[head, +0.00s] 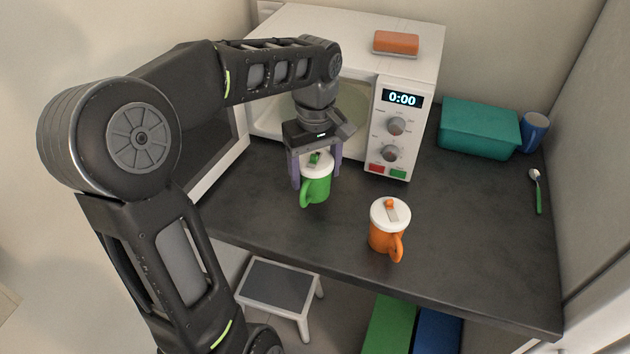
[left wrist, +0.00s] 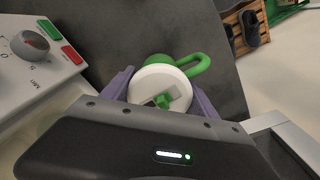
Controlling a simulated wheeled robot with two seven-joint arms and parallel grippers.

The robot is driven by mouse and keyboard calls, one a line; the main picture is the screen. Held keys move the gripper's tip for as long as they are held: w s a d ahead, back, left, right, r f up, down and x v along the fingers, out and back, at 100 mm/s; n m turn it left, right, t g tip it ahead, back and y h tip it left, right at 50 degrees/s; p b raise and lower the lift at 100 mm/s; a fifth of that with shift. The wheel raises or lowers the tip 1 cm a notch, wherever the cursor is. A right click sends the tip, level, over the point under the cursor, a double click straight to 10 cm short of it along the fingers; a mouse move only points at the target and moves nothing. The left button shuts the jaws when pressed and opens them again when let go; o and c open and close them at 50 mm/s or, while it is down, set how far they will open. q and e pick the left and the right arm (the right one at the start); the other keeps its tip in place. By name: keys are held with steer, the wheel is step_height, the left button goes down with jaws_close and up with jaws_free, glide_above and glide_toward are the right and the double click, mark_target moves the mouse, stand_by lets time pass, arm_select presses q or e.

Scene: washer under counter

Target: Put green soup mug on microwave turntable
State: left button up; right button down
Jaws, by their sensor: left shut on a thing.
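The green soup mug (head: 316,187) has a white lid with a green knob. My left gripper (head: 316,173) is shut on it, with purple fingers on both sides, in front of the microwave (head: 394,130). In the left wrist view the mug (left wrist: 195,66) sits between the gripper's fingers (left wrist: 163,92), lid toward the camera. I cannot tell whether the mug touches the counter. The microwave door (head: 215,165) stands open to the left. The turntable is hidden behind my arm and gripper. My right gripper is not in view.
An orange lidded mug (head: 386,235) stands on the dark counter (head: 460,220), right of the green mug. A teal box (head: 478,130), blue mug (head: 533,133) and green-handled spoon (head: 537,190) are at the right. An orange block (head: 396,43) lies on the microwave. A step stool (head: 278,284) stands below.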

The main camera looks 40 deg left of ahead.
mark_target(315, 184)
arm_select(q)
step_height(315, 184, down, 3)
steer(key=shift+f, duration=0.2)
steer(key=shift+f, duration=0.25)
steer(key=o, duration=1.8)
steer(key=shift+r, duration=0.1)
